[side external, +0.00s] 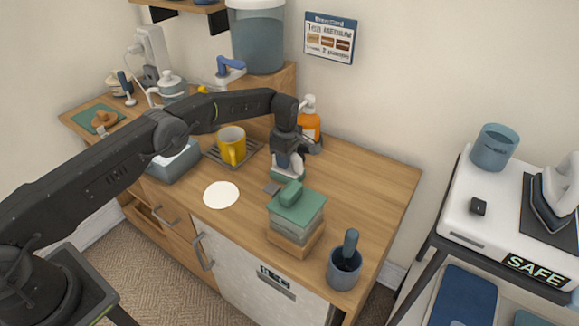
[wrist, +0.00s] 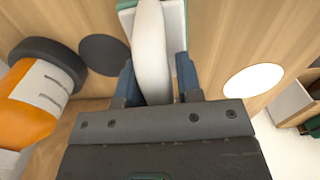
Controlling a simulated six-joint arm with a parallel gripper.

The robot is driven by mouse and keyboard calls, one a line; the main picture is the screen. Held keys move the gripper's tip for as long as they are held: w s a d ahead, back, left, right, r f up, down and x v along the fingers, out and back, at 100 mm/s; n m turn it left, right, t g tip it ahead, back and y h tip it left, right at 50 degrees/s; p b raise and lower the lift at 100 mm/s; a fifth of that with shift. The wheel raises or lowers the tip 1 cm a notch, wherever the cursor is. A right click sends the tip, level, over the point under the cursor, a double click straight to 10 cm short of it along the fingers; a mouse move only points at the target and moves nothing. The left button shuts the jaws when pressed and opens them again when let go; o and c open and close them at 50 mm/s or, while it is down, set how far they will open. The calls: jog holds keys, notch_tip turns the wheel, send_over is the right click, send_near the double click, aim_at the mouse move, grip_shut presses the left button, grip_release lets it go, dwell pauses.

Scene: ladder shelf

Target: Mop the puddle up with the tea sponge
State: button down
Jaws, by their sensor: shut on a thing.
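My gripper (side external: 289,162) is shut on the tea sponge (wrist: 152,50), a white curved handle on a pale block with green edges. The sponge (side external: 284,178) is low over the wooden worktop, behind a green-topped box; I cannot tell if it touches the wood. A flat white round patch (side external: 221,194), which looks like the puddle, lies on the worktop left of my gripper. It also shows right of the fingers in the wrist view (wrist: 253,80). A dark flat round patch (wrist: 104,55) lies left of the fingers there.
An orange pump bottle (side external: 308,125) stands behind my gripper. A yellow mug (side external: 231,145) sits on a drip grate to the left. The green-topped box (side external: 297,216) and a grey pot (side external: 344,268) stand near the front edge. The worktop's right side (side external: 375,180) is clear.

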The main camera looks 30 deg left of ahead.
jog(key=shift+r, duration=3.55)
jog(key=shift+s+a+m, duration=0.3)
jog(key=shift+a+m, duration=0.05)
jog(key=shift+m, duration=0.25)
jog(key=s+a+m, duration=0.3)
jog(key=s+m, duration=0.6)
jog(key=s, duration=0.3)
jog(key=s+a+m, duration=0.4)
jog(key=s+m, duration=0.4)
jog(key=s, duration=0.4)
jog(key=shift+m, duration=0.4)
jog(key=shift+s, duration=0.1)
jog(key=w+a+f, duration=0.3)
jog(key=w+a, duration=0.2)
jog(key=w, duration=0.4)
jog(key=shift+w, duration=0.2)
